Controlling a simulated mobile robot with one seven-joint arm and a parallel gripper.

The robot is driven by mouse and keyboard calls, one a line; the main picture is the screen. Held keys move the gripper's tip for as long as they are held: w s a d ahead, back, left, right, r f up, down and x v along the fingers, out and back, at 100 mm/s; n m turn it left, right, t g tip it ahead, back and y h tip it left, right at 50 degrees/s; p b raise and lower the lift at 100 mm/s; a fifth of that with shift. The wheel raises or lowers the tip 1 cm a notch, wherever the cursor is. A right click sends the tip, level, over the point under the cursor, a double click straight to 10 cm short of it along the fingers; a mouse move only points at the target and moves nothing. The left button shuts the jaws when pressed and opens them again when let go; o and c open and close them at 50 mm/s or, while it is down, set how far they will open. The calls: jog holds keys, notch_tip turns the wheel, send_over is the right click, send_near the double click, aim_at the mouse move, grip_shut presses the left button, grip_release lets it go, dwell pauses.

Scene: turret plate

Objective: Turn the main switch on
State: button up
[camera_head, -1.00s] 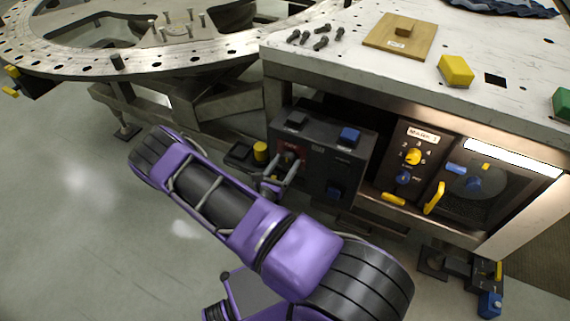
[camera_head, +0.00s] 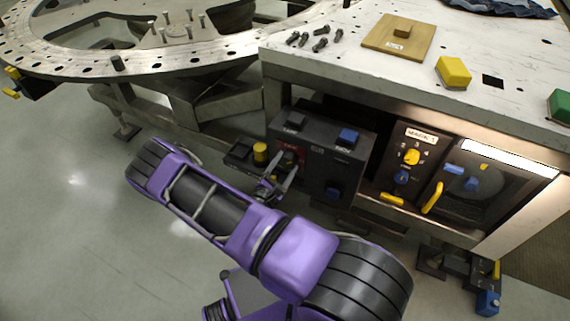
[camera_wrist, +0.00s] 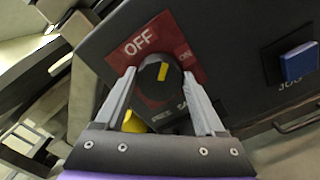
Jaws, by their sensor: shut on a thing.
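The main switch is a round dark knob (camera_wrist: 158,80) with a yellow pointer mark, set on a red plate (camera_wrist: 120,58) lettered OFF at the left and ON at the right. The pointer stands nearly upright in the wrist view, between the two words. My gripper (camera_wrist: 161,88) has one finger on each side of the knob and is shut on it. In the head view, my gripper (camera_head: 279,174) reaches the left part of the dark control box (camera_head: 313,171), and its fingers partly cover the switch.
A blue JOG button (camera_wrist: 298,62) is right of the switch. A yellow button (camera_head: 260,153) stands left of the box. The white tabletop (camera_head: 345,65) overhangs the box. A panel with yellow and blue knobs (camera_head: 409,165) is at the right. Open floor lies left.

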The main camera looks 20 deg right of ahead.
jog(key=m+p, duration=0.1)
jog(key=m, duration=0.3)
jog(key=shift+m, duration=0.3)
jog(key=shift+f+m+p, duration=0.1)
jog(key=shift+m+p, duration=0.2)
jog(key=shift+m, duration=1.6)
jog(key=o, duration=1.3)
jog(key=shift+o, duration=0.2)
jog(key=shift+s+a, duration=0.1)
jog(key=v, duration=1.7)
jog(key=shift+a, duration=0.15)
